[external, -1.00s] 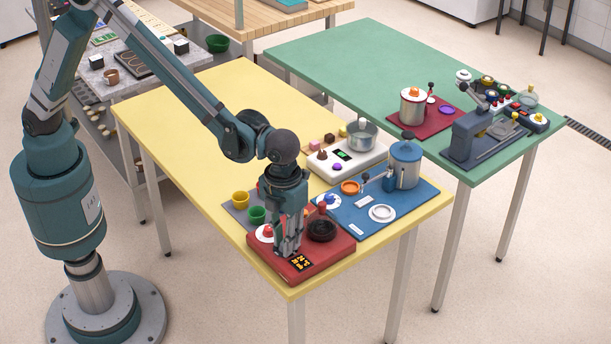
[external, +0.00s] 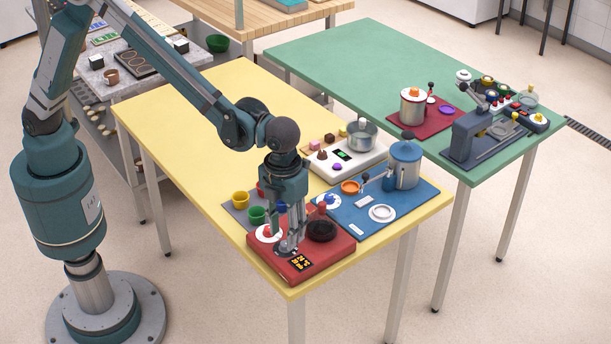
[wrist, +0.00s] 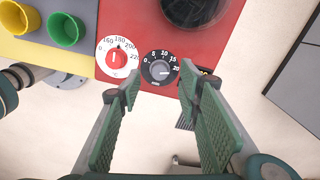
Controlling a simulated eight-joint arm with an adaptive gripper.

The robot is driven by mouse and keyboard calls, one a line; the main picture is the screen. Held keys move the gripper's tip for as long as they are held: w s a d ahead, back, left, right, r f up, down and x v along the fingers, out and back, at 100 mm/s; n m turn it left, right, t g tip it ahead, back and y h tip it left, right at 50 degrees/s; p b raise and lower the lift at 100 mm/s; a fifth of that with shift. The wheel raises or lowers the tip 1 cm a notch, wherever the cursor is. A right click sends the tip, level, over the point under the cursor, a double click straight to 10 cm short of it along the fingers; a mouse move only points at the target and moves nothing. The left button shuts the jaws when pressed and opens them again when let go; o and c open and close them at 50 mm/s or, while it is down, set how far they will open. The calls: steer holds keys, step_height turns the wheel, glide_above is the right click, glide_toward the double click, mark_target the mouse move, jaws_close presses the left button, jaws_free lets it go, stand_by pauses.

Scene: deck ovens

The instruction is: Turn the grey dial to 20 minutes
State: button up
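The grey dial (wrist: 160,72) sits on a round black scale plate marked 0 to 20, on the red unit (wrist: 215,45). In the wrist view its light pointer line seems to point right, near the 20 mark, but it is too small to read exactly. My gripper (wrist: 158,84) is open and empty, its two green-padded fingers on either side of the view below the dial. I cannot tell how high the tips are above it.
A red dial (wrist: 117,58) on a white scale plate is just left of the grey one. A black round plate (external: 321,231) is on the red unit. Yellow (wrist: 18,16) and green (wrist: 65,29) cups stand to the left. A blue board (external: 365,228) lies beside the unit.

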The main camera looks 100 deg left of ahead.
mark_target(284, 241)
step_height(284, 241, up, 9)
steer(key=shift+f, duration=0.15)
stand_by(0.5)
steer(key=s+a+r+n+t, duration=0.2)
steer(key=s+a+r+n, duration=0.45)
steer(key=s+a, duration=0.2)
steer(key=s+a+r+n+t, duration=0.1)
steer(key=s+a+r+n, duration=0.4)
steer(key=s+a+r, duration=0.4)
steer(key=s+a+f+n+t, duration=0.1)
steer(key=s+n, duration=0.3)
steer(key=s, duration=0.4)
steer(key=s+a+f+n+t, duration=0.1)
steer(key=s+a+n, duration=0.3)
steer(key=s, duration=0.4)
steer(key=s+a+f+n+t, duration=0.2)
steer(key=s+a+n, duration=0.1)
steer(key=s, duration=0.5)
steer(key=shift+s+f+n, duration=0.2)
steer(key=shift+f+n, duration=0.2)
steer(key=shift+n, duration=0.45)
